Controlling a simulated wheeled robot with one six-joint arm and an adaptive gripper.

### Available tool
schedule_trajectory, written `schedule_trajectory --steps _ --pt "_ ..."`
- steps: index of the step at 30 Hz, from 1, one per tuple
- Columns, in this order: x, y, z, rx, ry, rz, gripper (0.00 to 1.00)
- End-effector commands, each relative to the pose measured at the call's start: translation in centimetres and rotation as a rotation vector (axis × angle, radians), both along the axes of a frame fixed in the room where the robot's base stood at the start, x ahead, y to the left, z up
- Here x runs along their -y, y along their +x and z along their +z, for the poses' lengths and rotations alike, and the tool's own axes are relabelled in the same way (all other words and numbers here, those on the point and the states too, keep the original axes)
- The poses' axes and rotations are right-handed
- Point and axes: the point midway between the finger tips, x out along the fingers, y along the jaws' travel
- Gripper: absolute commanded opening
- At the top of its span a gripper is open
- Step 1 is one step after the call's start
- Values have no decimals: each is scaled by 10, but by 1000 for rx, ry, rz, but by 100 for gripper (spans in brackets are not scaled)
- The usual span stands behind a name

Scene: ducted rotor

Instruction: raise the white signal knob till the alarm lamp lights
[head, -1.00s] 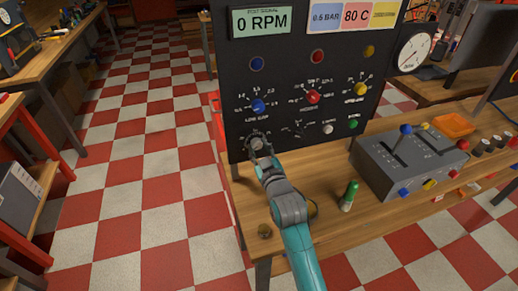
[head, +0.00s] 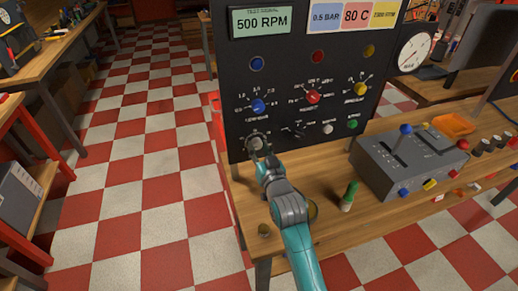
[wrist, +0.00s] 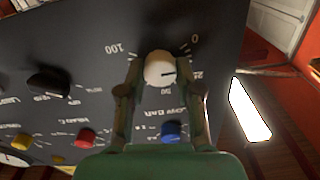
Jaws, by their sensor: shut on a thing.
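The white signal knob (wrist: 159,69) sits on the dark panel (head: 290,85), in a dial marked 0 to 100. My gripper (wrist: 160,80) is shut on the knob, one finger on each side, in the wrist view. In the head view my gripper (head: 258,146) reaches the panel's lower left and hides part of the knob. The knob's pointer line points right in the wrist view. The test signal display (head: 261,22) reads 500 RPM. Blue (head: 257,64), red (head: 318,56) and yellow (head: 369,51) lamps in the upper row look unlit.
Blue (head: 258,106), red (head: 313,97) and yellow (head: 361,89) knobs sit above my gripper on the panel. A green-topped object (head: 349,196) and a grey lever box (head: 408,158) stand on the wooden bench (head: 325,237), right of my arm.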

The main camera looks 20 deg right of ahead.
Motion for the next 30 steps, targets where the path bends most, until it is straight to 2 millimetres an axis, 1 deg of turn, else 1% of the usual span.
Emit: schedule_trajectory --steps 6,15,22,30 --pt "0 0 0 0 200 0 0" --pt "0 0 0 0 430 0 0" --pt "0 0 0 0 538 0 0" --pt "0 0 0 0 588 0 0"
